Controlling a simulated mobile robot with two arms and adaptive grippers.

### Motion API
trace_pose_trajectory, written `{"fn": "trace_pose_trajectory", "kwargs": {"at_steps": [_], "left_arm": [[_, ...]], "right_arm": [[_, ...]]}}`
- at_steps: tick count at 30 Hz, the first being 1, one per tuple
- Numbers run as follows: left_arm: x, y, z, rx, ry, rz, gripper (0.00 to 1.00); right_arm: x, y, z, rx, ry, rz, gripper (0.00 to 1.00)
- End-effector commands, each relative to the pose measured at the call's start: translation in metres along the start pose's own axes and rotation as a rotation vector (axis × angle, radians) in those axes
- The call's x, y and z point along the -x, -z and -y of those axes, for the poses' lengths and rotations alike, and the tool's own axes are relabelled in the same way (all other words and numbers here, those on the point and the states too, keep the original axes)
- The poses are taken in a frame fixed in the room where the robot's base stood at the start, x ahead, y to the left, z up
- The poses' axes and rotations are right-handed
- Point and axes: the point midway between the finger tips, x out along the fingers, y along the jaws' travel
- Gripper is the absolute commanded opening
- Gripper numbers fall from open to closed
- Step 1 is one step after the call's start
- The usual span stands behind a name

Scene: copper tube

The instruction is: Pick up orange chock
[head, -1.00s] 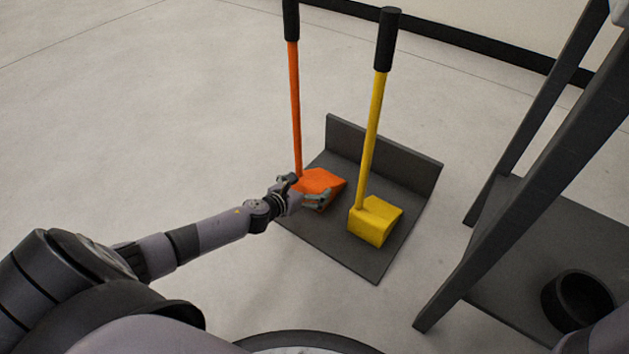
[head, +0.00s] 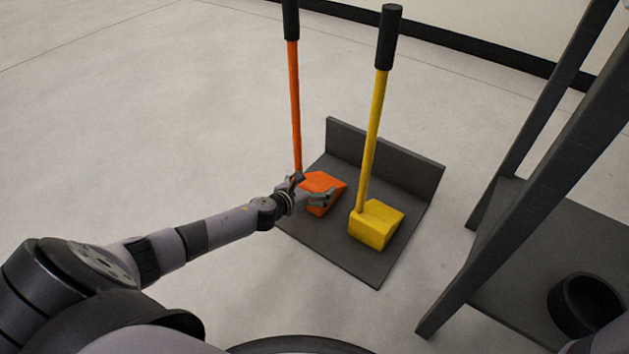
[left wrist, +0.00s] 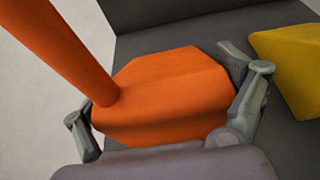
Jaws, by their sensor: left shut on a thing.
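The orange chock (head: 322,190) is a wedge block with a long orange pole and black grip, standing on a dark grey stand (head: 365,262). In the left wrist view the chock (left wrist: 165,92) fills the middle, with its pole rising to the upper left. My left gripper (head: 308,190) is at the near side of the block. In the left wrist view its fingers (left wrist: 165,110) are on either side of the block, shut on it. The chock's underside is hidden. My right gripper is not in view.
A yellow chock (head: 376,225) with its own upright pole stands on the same stand, just right of the orange one. A dark frame or rack (head: 520,180) with a black round holder (head: 585,303) stands at the right. The floor at left is clear.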

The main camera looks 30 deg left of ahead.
Motion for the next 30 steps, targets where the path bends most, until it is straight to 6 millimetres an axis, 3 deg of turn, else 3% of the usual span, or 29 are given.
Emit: {"fn": "trace_pose_trajectory", "kwargs": {"at_steps": [16,17,25,30], "left_arm": [[0.000,0.001,0.000,0.000,-0.001,-0.001,0.31],[-0.001,-0.008,-0.001,0.000,-0.001,0.012,0.30],[0.000,-0.010,-0.001,0.000,-0.001,0.011,0.30],[0.006,-0.023,-0.001,-0.001,-0.001,0.011,0.30]], "right_arm": [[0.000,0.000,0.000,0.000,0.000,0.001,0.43],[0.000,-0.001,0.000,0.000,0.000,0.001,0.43],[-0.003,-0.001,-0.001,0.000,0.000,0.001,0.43],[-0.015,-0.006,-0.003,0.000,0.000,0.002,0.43]]}}
